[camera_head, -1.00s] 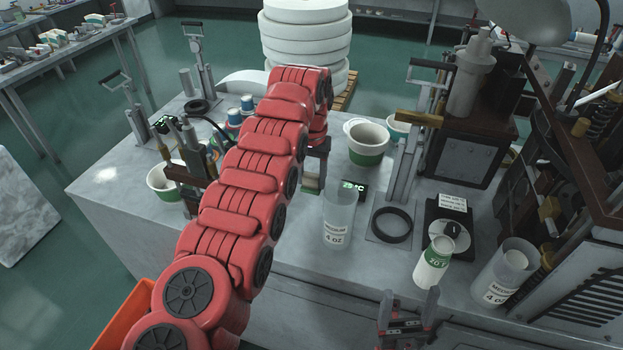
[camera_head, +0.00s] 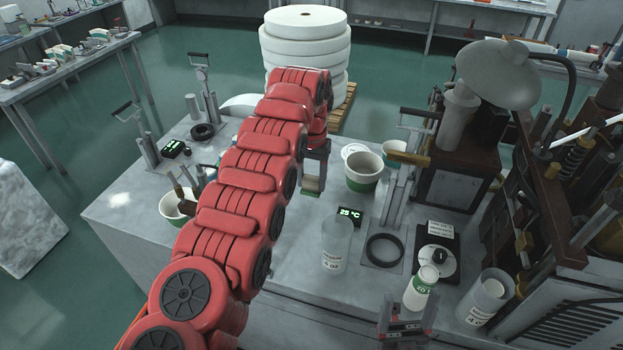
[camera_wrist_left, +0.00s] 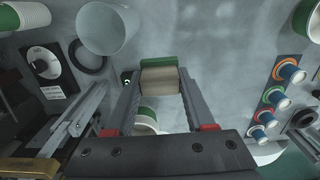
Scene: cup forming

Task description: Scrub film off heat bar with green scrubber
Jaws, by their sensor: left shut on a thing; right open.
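My left gripper (camera_head: 314,176) is shut on a scrubber (camera_head: 311,193), a small beige block with a green face, held above the bench. In the left wrist view the scrubber (camera_wrist_left: 160,80) sits between the fingertips, its green side away from the palm. A brass-coloured bar (camera_head: 408,158), likely the heat bar, is on the handled press to the right of the left gripper, apart from the scrubber. The bar (camera_wrist_left: 30,168) also shows at lower left in the left wrist view. I cannot make out film on it. My right gripper (camera_head: 404,328) is open and empty, low in front of the bench.
A white-green cup (camera_head: 366,172), a clear tumbler (camera_head: 336,245), a dark ring (camera_head: 384,250) and a temperature display (camera_head: 350,213) stand on the grey bench (camera_head: 300,255). Dark machinery (camera_head: 560,200) fills the right.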

